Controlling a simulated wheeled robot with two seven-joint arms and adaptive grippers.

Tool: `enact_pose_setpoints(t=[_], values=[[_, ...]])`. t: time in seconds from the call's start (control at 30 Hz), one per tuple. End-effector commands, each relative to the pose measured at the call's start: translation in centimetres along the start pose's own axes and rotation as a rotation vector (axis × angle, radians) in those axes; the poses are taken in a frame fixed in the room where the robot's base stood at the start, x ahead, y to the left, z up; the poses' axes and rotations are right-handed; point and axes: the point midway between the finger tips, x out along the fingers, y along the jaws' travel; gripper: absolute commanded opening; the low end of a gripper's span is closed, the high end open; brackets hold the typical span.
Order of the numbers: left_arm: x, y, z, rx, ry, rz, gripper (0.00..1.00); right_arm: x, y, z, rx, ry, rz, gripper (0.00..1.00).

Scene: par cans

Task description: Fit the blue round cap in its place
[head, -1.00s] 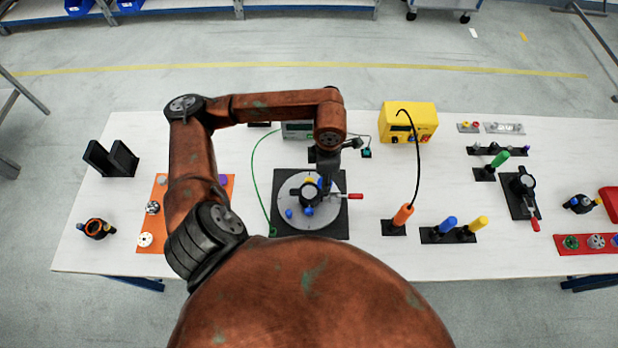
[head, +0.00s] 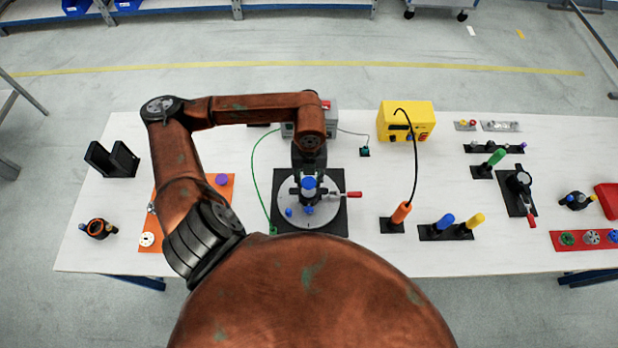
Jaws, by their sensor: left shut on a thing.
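My left gripper (head: 308,174) is over the black fixture on the grey round plate (head: 331,209), pointing down. It is shut on the blue round cap (head: 308,183), which shows at its fingertips above the middle of the fixture. From this view I cannot tell whether the cap touches the fixture or is just above it. Smaller blue parts (head: 289,212) show on the front side of the plate. The fixture's top is mostly hidden by the gripper and cap. My right gripper is not in view.
A red-handled clamp (head: 346,195) reaches right from the plate. My arm partly covers the orange mat (head: 229,192) with a purple cap (head: 222,180). A yellow box (head: 408,117) and an orange-handled tool (head: 401,212) stand to the right. The table between is clear.

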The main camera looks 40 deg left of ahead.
Motion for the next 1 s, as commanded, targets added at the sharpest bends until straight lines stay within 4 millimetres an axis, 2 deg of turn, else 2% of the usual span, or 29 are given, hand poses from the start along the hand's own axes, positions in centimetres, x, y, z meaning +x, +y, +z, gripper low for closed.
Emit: enact_pose_setpoints(t=[0.53,1.0], values=[[4.8,0.0,0.0,0.003,0.002,0.002,0.20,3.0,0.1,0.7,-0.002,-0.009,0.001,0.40],[5.4,0.0,-0.1,0.003,0.002,0.001,0.20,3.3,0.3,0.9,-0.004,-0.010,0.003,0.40]])
